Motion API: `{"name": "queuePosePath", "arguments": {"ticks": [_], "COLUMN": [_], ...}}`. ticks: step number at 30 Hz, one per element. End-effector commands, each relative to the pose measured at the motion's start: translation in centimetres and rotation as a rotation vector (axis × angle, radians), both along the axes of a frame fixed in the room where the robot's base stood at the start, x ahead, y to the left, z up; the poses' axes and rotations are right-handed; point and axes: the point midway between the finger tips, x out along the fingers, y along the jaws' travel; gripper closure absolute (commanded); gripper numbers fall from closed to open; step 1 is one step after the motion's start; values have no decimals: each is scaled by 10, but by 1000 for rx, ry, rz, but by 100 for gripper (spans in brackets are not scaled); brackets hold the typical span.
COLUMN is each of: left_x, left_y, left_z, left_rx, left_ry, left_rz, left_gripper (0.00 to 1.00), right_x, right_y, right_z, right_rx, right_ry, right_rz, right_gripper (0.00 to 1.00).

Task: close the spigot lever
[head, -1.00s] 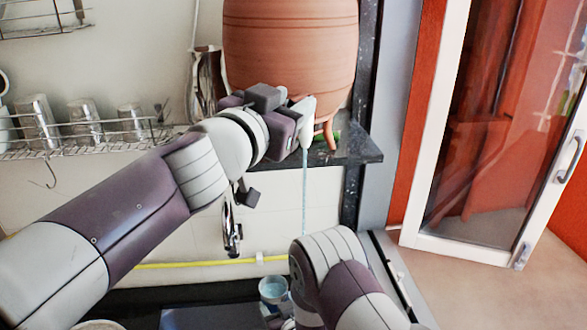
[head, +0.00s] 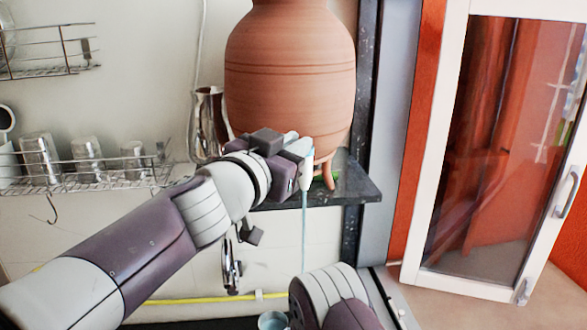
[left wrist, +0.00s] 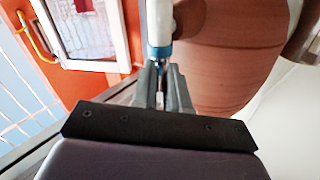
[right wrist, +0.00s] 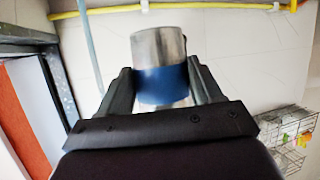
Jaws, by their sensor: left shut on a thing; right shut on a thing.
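The brown clay pot (head: 290,85) stands on a dark shelf; it also shows in the left wrist view (left wrist: 225,60). Its white spigot (head: 306,150) with a blue band shows at the top of the left wrist view (left wrist: 159,25). A thin light-blue water stream (head: 304,225) runs down from it. My left gripper (head: 288,150) is at the spigot, its fingers closed just by the blue band; the lever itself is mostly hidden. My right gripper (right wrist: 160,85) is shut on a steel cup with a blue band (right wrist: 160,60). That cup shows low in the head view (head: 272,321).
The dark shelf (head: 350,185) ends at the right of the pot. A steel jug (head: 207,125) stands left of it. A wire rack (head: 90,180) holds several glasses. A yellow pipe (head: 190,300) crosses the wall below, near a tap (head: 231,265).

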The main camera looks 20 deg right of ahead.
Motion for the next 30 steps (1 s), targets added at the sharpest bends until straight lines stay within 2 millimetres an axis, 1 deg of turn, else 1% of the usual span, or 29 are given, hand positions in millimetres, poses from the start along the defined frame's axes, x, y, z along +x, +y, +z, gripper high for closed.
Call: {"name": "queuePosePath", "arguments": {"ticks": [1,5,7,12,16,18,21,30], "left_x": [2,5,7,14,19,21,25,33], "left_y": [1,4,5,8,9,10,10,9], "left_z": [7,11,12,13,10,8,5,0], "left_rx": [2,3,3,3,3,1,0,1], "left_ry": [3,3,5,7,7,5,2,-2], "left_rz": [-16,-92,-146,-299,-424,-491,-580,-798], "left_gripper": [100,100,100,100,100,100,100,100], "right_x": [0,0,0,0,0,0,0,0], "right_y": [0,0,0,0,0,0,0,0], "right_z": [14,39,56,100,125,134,141,144], "right_rx": [0,0,0,0,0,0,0,0], "right_ry": [-1,-1,-1,-1,-1,0,0,-1], "right_rz": [0,0,0,0,0,0,0,0], "right_gripper": [83,83,83,83,83,83,83,83]}}
